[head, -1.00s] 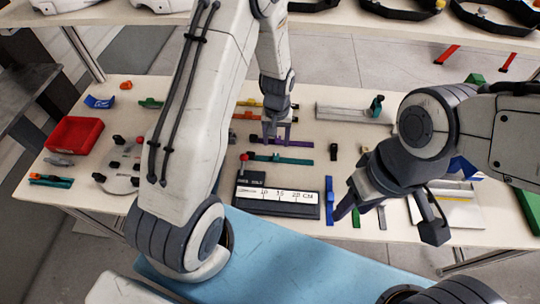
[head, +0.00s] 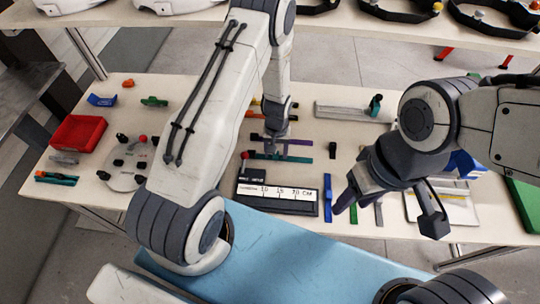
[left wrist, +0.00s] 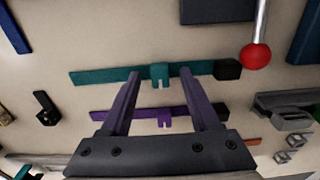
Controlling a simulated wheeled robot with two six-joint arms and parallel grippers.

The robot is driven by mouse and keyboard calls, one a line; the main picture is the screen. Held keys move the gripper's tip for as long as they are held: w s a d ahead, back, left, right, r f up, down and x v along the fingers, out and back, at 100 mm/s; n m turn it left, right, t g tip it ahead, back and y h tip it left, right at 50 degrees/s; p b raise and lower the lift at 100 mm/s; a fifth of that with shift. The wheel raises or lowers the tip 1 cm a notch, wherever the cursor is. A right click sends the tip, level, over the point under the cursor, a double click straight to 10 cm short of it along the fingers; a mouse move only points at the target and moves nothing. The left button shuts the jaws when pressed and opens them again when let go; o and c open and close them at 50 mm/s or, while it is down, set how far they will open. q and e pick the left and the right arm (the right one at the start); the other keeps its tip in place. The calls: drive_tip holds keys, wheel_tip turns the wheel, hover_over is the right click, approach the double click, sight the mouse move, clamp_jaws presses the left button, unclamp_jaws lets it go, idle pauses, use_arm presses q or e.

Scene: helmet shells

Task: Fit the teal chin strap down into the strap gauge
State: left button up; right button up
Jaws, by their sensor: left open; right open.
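The teal chin strap (head: 292,158) lies flat on the table behind the gauge. It also shows in the left wrist view (left wrist: 105,76), with a notched teal piece at its middle and a black block at one end. My right gripper (head: 388,212) is open and empty at the right.
A purple strap (left wrist: 150,117) lies beside the teal one, under my left fingers. A red-knobbed metal rod (left wrist: 256,55) stands near the gauge. A blue strip (head: 328,198) lies right of the gauge. A red bin (head: 79,132) is at the left.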

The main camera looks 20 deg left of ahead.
use_arm(q)
clamp_jaws()
